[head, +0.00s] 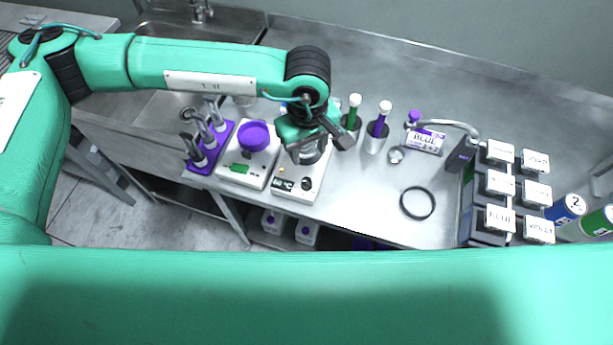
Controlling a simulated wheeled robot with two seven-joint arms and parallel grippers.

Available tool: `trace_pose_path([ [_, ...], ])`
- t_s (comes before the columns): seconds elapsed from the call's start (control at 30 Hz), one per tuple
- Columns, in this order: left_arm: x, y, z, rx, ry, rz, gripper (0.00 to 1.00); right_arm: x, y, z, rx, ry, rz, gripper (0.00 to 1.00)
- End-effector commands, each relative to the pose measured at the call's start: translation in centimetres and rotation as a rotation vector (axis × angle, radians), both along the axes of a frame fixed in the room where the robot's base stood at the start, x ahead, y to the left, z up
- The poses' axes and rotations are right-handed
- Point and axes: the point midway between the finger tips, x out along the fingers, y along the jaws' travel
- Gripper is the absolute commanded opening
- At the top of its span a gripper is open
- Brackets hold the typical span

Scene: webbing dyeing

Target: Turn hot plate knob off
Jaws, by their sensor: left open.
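A white hot plate (312,187) stands near the front edge of the steel counter. Its front panel (284,185) has dark parts and a small round detail; the knob's setting is too small to read. A grey metal vessel (310,152) appears to stand on it, partly hidden by my left gripper. My left gripper (322,136) is open above the back of the hot plate, over the vessel. I cannot tell whether it touches the vessel. It is apart from the front panel. My right gripper is not in view.
A white device (235,178) with a purple bowl (254,136) stands left, beside a purple rack (203,167). A black ring (417,203) lies on open counter. Labelled boxes (499,184) stand farther right.

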Motion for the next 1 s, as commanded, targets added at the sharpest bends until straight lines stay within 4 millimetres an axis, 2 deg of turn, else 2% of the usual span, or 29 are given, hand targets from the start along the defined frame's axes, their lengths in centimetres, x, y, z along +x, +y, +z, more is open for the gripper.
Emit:
trace_pose_path([
  [0.13, 0.4, 0.5, -0.6, 0.025, -0.015, -0.004, 0.45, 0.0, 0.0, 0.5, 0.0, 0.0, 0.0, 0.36],
  [0.23, 0.4, 0.5, -1.9, 0.023, -0.012, -0.004, 0.45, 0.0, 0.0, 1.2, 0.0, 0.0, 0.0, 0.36],
  [0.7, 0.2, 0.4, -11.2, 0.02, -0.01, -0.004, 0.45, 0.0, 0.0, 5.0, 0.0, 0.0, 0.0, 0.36],
  [0.83, 0.3, 0.4, -12.8, 0.019, -0.011, -0.002, 0.45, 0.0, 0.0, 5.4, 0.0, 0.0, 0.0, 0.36],
  [1.0, 0.4, 0.4, -13.7, 0.019, -0.014, -0.004, 0.45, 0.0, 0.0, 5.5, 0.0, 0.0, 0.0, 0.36],
])
